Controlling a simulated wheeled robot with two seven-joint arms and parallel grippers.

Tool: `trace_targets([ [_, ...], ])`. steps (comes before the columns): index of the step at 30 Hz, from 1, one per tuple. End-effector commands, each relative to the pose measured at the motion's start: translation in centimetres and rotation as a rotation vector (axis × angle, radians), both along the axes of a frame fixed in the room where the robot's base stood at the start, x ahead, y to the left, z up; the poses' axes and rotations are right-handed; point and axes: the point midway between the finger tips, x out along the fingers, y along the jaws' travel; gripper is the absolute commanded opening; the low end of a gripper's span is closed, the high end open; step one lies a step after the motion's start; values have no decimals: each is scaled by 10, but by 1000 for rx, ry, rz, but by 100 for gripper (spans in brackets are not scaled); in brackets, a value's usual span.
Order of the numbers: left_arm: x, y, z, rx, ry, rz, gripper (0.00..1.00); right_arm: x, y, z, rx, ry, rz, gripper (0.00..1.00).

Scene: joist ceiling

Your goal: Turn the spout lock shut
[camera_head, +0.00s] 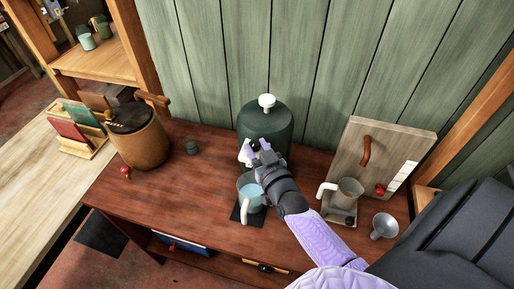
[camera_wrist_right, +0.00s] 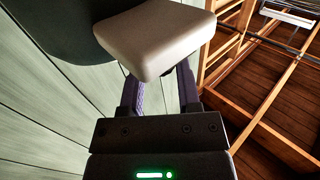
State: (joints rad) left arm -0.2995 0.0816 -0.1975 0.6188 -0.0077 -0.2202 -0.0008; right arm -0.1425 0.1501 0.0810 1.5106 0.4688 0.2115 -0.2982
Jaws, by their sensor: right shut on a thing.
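A dark green dispenser (camera_head: 266,122) with a white knob on its lid stands at the back of the red-brown table against the wall. My right gripper (camera_head: 258,147) reaches its front and is shut on a pale part there, which I take as the spout lock (camera_head: 244,154). In the right wrist view the lock shows as a beige rounded block (camera_wrist_right: 155,38) at the fingers (camera_wrist_right: 158,88). The spout itself is hidden by my gripper. A grey pitcher (camera_head: 243,183) with a white handle and bluish contents stands below the gripper on a dark mat (camera_head: 236,214). My left gripper is not in view.
The table between crock and mat is mostly clear.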

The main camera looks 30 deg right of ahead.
Motion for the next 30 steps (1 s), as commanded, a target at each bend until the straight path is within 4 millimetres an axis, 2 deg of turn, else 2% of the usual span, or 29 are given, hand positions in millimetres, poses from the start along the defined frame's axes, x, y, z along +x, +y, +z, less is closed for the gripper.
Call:
trace_targets([
  [5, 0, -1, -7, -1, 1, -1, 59, 0, -2, 0, -4, -2, 84, 0],
  [13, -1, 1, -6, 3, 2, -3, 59, 0, -1, 1, 0, -1, 91, 0],
  [14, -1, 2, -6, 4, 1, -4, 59, 0, -1, 1, 0, -1, 91, 45],
  [18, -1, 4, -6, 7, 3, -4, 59, 0, -1, 1, 0, -1, 91, 74],
  [19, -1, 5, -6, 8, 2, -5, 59, 0, -1, 1, 0, -1, 91, 78],
  [26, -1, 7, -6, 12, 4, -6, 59, 0, -1, 0, 0, 0, 91, 78],
  [30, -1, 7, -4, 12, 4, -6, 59, -10, -1, 0, 0, 2, 91, 78],
])
